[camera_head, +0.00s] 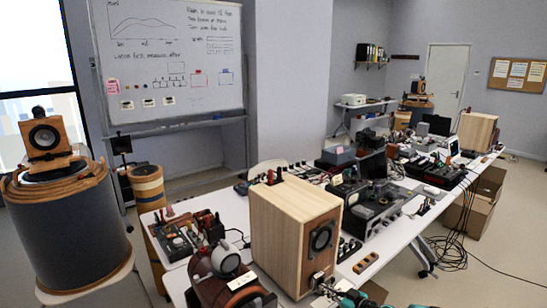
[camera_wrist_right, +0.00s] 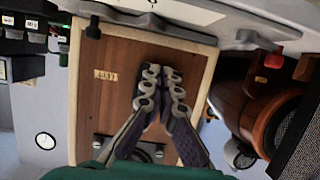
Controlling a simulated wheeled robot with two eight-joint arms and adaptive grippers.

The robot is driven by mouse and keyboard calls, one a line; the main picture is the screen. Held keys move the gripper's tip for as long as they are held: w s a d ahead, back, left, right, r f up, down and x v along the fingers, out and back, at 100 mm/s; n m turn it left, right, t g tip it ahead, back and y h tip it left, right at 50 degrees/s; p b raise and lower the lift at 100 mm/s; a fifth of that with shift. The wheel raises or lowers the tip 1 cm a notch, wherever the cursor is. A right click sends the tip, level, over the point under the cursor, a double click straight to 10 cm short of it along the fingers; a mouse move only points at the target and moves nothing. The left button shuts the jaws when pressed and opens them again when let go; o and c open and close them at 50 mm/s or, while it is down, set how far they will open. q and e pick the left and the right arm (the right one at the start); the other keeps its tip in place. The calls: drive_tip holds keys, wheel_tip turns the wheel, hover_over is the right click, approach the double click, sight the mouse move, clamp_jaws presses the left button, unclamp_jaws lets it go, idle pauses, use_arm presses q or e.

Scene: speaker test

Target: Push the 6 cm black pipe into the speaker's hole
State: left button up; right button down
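The wooden speaker (camera_head: 280,222) stands on the white table in the head view, its dark front with a round driver (camera_head: 322,238) facing right. The right wrist view shows that brown front panel (camera_wrist_right: 125,45) with a pale frame and a small label. My right gripper (camera_wrist_right: 161,76) is in front of the panel, its two fingers drawn together, with nothing seen between them. In the head view it shows low by the speaker's base (camera_head: 318,281). A short black cylinder (camera_wrist_right: 93,28) shows at the panel's corner; I cannot tell whether it is the pipe. The hole is not clearly seen. My left gripper is out of view.
A reddish wooden drum-shaped object (camera_head: 222,284) stands beside the speaker and is close to the gripper in the wrist view (camera_wrist_right: 262,112). Electronic devices (camera_head: 378,205) crowd the table behind. A small wooden block (camera_head: 365,262) lies right of the speaker.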

drive_tip(key=shift+w+a, duration=0.35)
drive_tip(key=shift+w, duration=0.1)
idle(0.3)
drive_tip(key=s+d+b, duration=0.2)
drive_tip(key=s+d, duration=0.3)
drive_tip(key=s, duration=0.1)
drive_tip(key=shift+s, duration=0.15)
idle(0.5)
